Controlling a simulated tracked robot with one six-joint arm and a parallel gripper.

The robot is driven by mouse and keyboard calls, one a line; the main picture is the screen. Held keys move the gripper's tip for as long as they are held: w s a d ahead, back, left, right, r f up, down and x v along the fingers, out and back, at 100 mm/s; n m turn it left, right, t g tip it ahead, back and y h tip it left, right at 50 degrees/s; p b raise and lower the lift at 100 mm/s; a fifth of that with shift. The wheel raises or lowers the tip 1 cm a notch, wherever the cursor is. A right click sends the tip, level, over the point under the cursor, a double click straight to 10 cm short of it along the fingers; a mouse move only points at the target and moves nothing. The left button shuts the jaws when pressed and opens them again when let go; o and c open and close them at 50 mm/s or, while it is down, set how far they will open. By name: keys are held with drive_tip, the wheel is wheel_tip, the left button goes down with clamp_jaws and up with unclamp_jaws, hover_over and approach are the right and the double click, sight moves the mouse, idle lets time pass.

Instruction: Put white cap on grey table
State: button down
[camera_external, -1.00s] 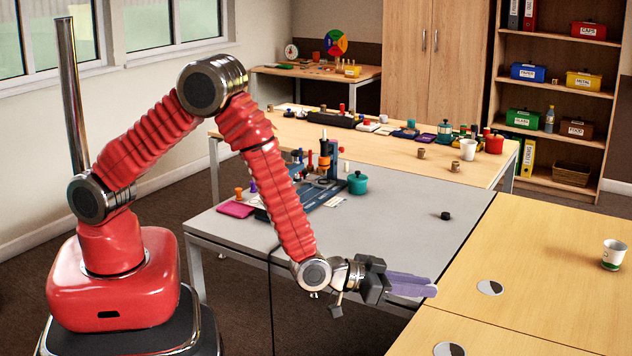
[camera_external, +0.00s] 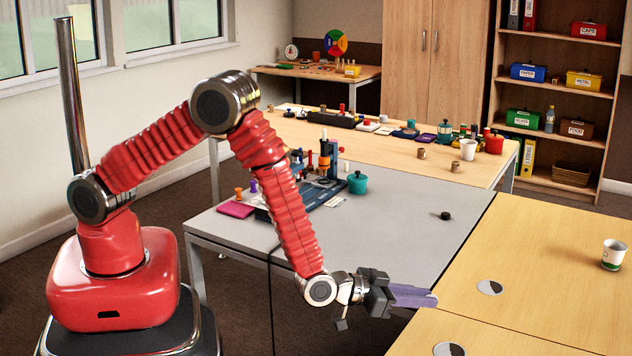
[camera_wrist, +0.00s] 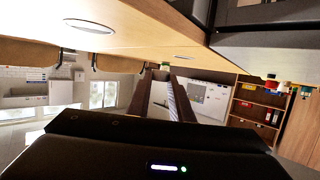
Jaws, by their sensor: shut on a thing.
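My gripper (camera_external: 412,296) is at the front right of the grey table (camera_external: 400,235), near its corner by the wooden table.
A small black piece (camera_external: 444,215) lies on the grey table. A teal pot (camera_external: 357,183), a blue rack with tools (camera_external: 310,195) and a magenta pad (camera_external: 235,209) stand at its back left. A white cup (camera_external: 613,254) stands on the wooden table (camera_external: 550,270). The middle of the grey table is clear.

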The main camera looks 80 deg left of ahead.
sight(417, 323)
drive_tip(key=shift+f, duration=0.4)
drive_tip(key=shift+f, duration=1.9)
drive_tip(key=shift+f, duration=0.2)
drive_tip(key=c, duration=1.6)
unclamp_jaws()
drive_tip(key=v, duration=1.3)
drive_tip(key=shift+s+d+r, duration=0.15)
drive_tip(key=shift+s, duration=0.25)
